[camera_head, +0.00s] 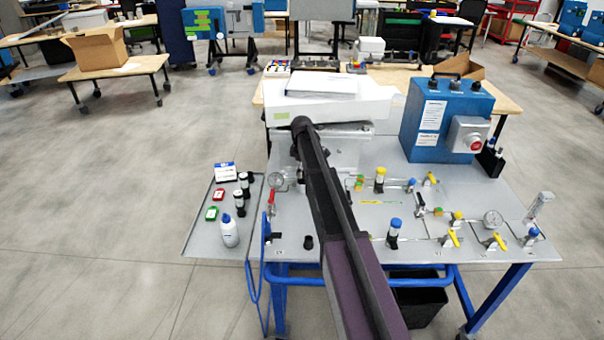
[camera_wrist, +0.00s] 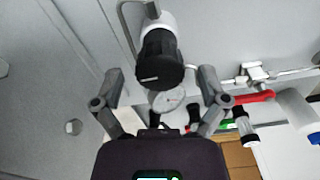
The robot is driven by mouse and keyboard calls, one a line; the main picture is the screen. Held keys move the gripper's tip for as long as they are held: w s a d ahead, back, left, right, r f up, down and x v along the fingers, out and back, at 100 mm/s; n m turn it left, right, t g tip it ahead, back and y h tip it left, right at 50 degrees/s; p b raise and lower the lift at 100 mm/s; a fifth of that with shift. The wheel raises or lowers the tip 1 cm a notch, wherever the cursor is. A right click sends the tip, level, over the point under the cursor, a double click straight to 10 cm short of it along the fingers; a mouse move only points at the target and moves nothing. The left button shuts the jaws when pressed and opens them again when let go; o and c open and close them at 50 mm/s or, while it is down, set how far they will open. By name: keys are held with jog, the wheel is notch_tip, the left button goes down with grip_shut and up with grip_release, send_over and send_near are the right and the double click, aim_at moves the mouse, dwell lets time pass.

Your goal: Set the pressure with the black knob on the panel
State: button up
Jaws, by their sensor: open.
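In the wrist view a black knob (camera_wrist: 160,60) on a white cylindrical body (camera_wrist: 158,22) stands out from the grey panel (camera_wrist: 225,30). My gripper (camera_wrist: 158,76) is open, with one finger on each side of the knob. Gaps show between the fingers and the knob, and nothing is held. In the head view my dark arm reaches over the grey panel (camera_head: 440,180) and hides the gripper. I cannot make out this knob clearly there.
A round gauge (camera_wrist: 169,101) and a red handle (camera_wrist: 252,97) are close by. Yellow- and blue-topped fittings (camera_head: 380,178) stand right of my arm. A blue box (camera_head: 445,120) stands at the back. Bottles (camera_head: 229,230) stand on the left side shelf (camera_head: 195,245).

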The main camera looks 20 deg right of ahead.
dwell(0.3)
jog(key=c, duration=1.1)
jog(key=shift+c, duration=0.2)
